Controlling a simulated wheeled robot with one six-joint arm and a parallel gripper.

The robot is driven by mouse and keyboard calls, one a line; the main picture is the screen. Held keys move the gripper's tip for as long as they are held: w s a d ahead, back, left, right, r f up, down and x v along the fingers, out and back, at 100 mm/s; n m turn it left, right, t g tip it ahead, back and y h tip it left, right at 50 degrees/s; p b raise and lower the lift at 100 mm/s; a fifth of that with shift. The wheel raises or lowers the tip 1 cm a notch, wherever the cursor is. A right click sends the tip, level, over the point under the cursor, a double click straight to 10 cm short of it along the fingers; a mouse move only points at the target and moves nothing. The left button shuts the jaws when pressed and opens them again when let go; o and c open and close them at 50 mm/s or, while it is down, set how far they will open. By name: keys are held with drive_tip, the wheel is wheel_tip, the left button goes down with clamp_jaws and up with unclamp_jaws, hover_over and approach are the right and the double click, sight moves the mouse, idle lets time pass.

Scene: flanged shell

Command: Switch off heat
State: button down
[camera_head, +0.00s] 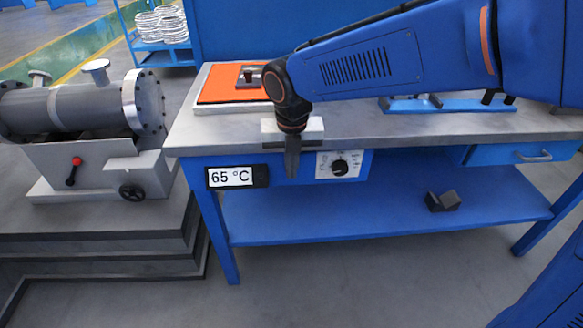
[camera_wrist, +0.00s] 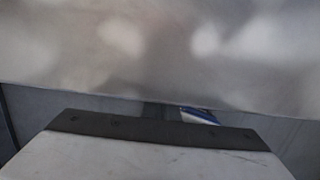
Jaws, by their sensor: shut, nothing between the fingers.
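A black rotary knob (camera_head: 340,167) sits on a white dial plate (camera_head: 325,158) on the front of the blue workbench. A display (camera_head: 231,177) to its left reads 65 °C. My gripper (camera_head: 291,172) points down in front of the bench edge, between the display and the dial plate, left of the knob and apart from it in the picture. Its fingers are shut with nothing between them. The wrist view shows a light block with a dark edge in front and a blurred grey surface above. The knob is not recognisable there.
The bench top (camera_head: 430,126) carries an orange mat (camera_head: 220,83) and a blue fixture (camera_head: 450,104). A dark block (camera_head: 442,201) lies on the lower shelf (camera_head: 380,205). A flanged grey shell (camera_head: 90,106) stands on the left. The floor in front of the bench is clear.

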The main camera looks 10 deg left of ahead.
drive_tip(key=shift+r, duration=0.1)
drive_tip(key=shift+r, duration=0.85)
drive_tip(key=shift+w, duration=0.1)
